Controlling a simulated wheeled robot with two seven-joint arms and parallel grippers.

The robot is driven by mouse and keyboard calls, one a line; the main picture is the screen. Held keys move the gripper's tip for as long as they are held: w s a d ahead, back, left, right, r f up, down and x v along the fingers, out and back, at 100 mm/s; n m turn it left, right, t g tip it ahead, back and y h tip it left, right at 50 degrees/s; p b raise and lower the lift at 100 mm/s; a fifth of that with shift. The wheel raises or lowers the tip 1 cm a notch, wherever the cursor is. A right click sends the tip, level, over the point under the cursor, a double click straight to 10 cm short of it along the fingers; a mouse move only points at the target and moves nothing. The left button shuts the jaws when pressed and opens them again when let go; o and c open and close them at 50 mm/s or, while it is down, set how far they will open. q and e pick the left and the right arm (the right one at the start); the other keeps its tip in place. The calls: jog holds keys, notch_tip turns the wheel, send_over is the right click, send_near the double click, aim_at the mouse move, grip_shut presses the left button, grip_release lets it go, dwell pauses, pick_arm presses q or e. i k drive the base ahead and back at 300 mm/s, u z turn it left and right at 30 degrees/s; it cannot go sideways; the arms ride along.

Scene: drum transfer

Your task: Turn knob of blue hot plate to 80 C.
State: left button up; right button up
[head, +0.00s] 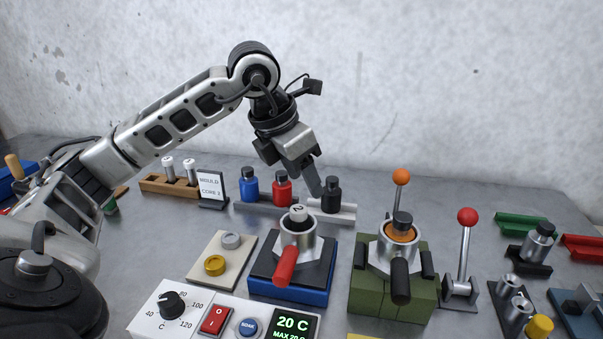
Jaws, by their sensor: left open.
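The blue hot plate (262,286) stands at front centre with a dark top. A metal pot (299,250) with a red handle and a white-topped piece marked 2 sits on it. A white control panel (148,318) lies in front and to the left, with a black knob (172,304) on a scale including 40, 80, 100 and 120. The knob's exact setting is too small to read. The panel's display (292,325) reads 20 C. My left gripper (292,172) is open and empty, above and behind the pot, well away from the knob. My right gripper is out of view.
A red switch (215,319) and a blue button (248,327) sit right of the knob. A pale pad (222,258) with two round pieces lies behind the panel. A green hot plate (367,298) with another pot and two levers stand to the right. Bottles stand behind.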

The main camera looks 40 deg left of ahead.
aim_at(171, 307)
jog(key=k, duration=1)
